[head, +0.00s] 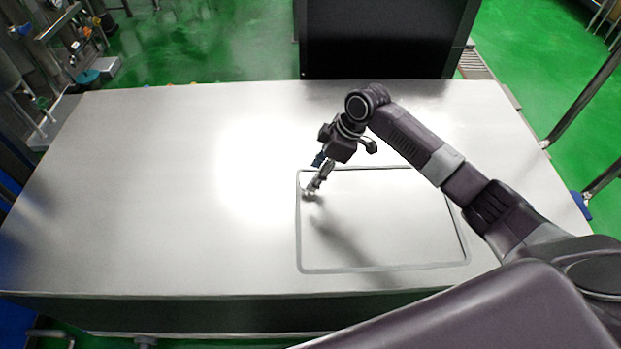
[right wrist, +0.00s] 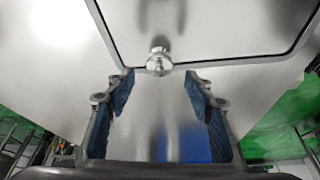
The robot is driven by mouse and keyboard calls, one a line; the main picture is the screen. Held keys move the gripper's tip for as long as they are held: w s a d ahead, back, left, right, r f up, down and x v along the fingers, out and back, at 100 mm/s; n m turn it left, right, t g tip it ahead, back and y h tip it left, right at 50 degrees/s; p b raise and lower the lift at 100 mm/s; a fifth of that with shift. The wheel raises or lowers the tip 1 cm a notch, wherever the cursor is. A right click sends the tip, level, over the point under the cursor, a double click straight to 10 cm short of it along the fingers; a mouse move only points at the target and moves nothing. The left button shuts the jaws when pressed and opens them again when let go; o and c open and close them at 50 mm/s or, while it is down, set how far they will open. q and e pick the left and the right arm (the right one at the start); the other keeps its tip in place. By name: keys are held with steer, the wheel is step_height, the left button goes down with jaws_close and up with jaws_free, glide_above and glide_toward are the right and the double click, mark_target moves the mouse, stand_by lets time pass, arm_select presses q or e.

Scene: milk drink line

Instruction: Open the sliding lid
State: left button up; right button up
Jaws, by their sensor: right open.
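The sliding lid (head: 405,215) is a flat metal panel inside a rounded rectangular frame on the steel table, and it fills the frame. Thin dark lines run along its far and right edges. A small round metal knob (right wrist: 159,62) stands near the lid's left edge. My right gripper (head: 313,189) points down over that edge, close to the knob. In the right wrist view my right gripper (right wrist: 160,86) is open with blue-padded fingers apart, and the knob shows just beyond the fingertips, centred between them and not gripped. My left gripper is not in view.
The steel table (head: 120,190) is bare to the left of the lid. A dark box-shaped machine (head: 385,40) stands behind the table's far edge. Green floor surrounds the table, with pipes and equipment at the far left.

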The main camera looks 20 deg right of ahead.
mark_target(307, 184)
steer(key=shift+x, duration=1.95)
jaws_close()
